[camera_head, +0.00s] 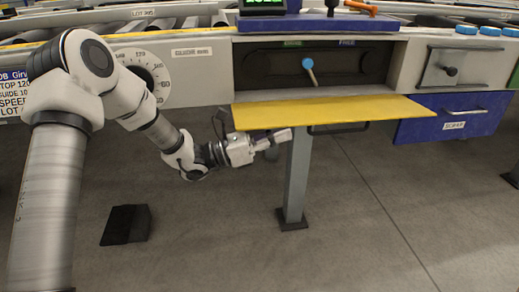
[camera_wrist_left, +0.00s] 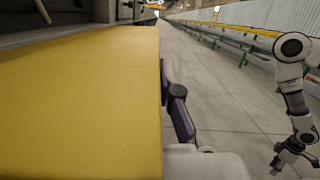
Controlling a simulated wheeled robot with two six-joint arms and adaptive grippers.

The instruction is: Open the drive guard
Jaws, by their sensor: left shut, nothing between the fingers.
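The yellow drive guard (camera_head: 335,111) is hinged down below the drive recess and stands out toward me, nearly level, so the recess is open. Its dark bar handle (camera_head: 338,131) shows under its front edge. In the left wrist view the yellow panel (camera_wrist_left: 80,105) fills the left half. My left gripper (camera_head: 287,135) is shut and empty, just below the guard's front edge at its left part, left of the handle. I cannot tell whether it touches the panel. My right gripper (camera_wrist_left: 292,158) shows small at the right of the left wrist view; its jaws are unclear.
In the recess is a blue-tipped lever (camera_head: 309,70). A grey table leg (camera_head: 296,175) stands behind my left gripper. A blue scrap drawer (camera_head: 453,120) is to the right, below a small door with a knob (camera_head: 450,71). The floor in front is mostly clear.

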